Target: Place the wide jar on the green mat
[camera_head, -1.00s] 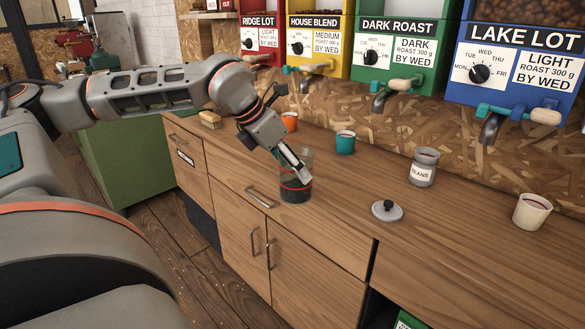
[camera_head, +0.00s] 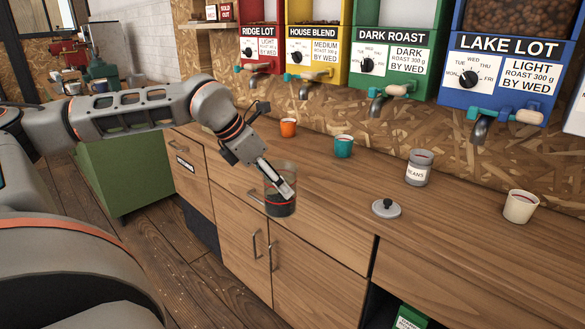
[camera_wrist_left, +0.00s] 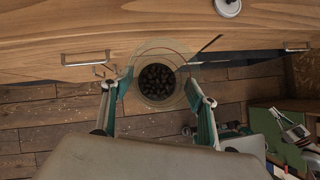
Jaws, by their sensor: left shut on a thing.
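The wide jar (camera_head: 281,208) is clear glass, partly filled with dark beans, with an orange-red band around it. My left gripper (camera_head: 277,186) is shut on it, with a finger against its side in the head view. The jar is upright or nearly so, in the air at the counter's front edge. In the left wrist view the jar (camera_wrist_left: 158,64) is between the two fingers (camera_wrist_left: 158,90), its round mouth facing the camera, with floor and drawer front behind it. I cannot make out the green mat. My right gripper is not in view.
Dispensers with taps (camera_head: 480,130) overhang the back. A green cabinet (camera_head: 125,172) stands at left.

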